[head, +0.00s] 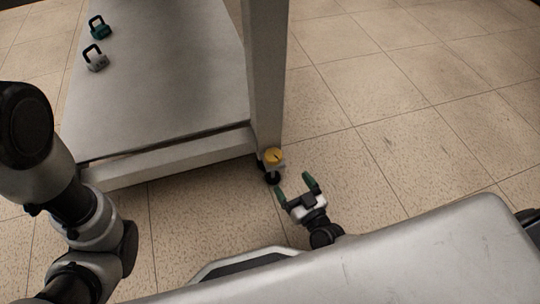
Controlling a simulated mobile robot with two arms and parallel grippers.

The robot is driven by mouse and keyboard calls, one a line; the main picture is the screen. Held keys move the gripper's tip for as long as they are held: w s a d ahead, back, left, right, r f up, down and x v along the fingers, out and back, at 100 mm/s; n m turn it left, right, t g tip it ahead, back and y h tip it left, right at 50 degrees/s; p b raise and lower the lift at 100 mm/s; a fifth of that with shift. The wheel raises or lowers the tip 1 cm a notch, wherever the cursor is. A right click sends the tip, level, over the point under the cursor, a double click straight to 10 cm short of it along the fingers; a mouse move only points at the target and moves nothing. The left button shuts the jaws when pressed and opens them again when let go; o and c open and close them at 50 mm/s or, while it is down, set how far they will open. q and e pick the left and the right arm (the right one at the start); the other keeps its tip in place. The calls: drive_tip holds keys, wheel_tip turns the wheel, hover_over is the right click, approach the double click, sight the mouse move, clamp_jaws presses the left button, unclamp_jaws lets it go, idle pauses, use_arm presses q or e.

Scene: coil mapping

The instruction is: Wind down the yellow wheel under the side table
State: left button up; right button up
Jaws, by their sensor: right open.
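The yellow wheel (274,156) is at the foot of the side table's near right leg (266,80), just above a small black caster (271,178). My right gripper (296,185) has green-tipped fingers spread apart with nothing between them. It is low near the floor, to the lower right of the yellow wheel and apart from it. My left arm (95,220) comes in along the left edge, but its gripper does not show.
The table's lower shelf (170,90) carries a teal padlock-shaped object (100,30) and a grey one (96,63). A crossbar (175,160) runs along the shelf's near edge. Tiled floor (400,120) to the right is clear. A grey surface (420,255) fills the lower right.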

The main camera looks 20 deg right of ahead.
sight(275, 158)
drive_tip(key=b+x, duration=0.1)
drive_tip(key=x, duration=0.2)
drive_tip(key=f+b+x, duration=0.1)
drive_tip(key=b+x, duration=0.1)
drive_tip(key=x, duration=0.1)
drive_tip(key=b+x, duration=0.2)
drive_tip(key=x, duration=0.1)
drive_tip(key=shift+w+d+f, duration=0.15)
drive_tip(key=shift+w+f, duration=0.1)
drive_tip(key=shift+w, duration=0.05)
drive_tip(key=shift+w+r, duration=0.1)
drive_tip(key=shift+w, duration=0.35)
drive_tip(key=c, duration=0.9)
drive_tip(key=h+p, duration=0.1)
drive_tip(key=m+h+p, duration=0.1)
drive_tip(key=shift+r+p, duration=0.3)
drive_tip(key=shift+p, duration=0.1)
drive_tip(key=shift+c, duration=0.2)
drive_tip(key=shift+a+f, duration=0.1)
drive_tip(key=shift+a, duration=0.1)
drive_tip(key=shift+f+m+h, duration=0.2)
drive_tip(key=shift+m+h, duration=0.1)
drive_tip(key=shift+h, duration=0.1)
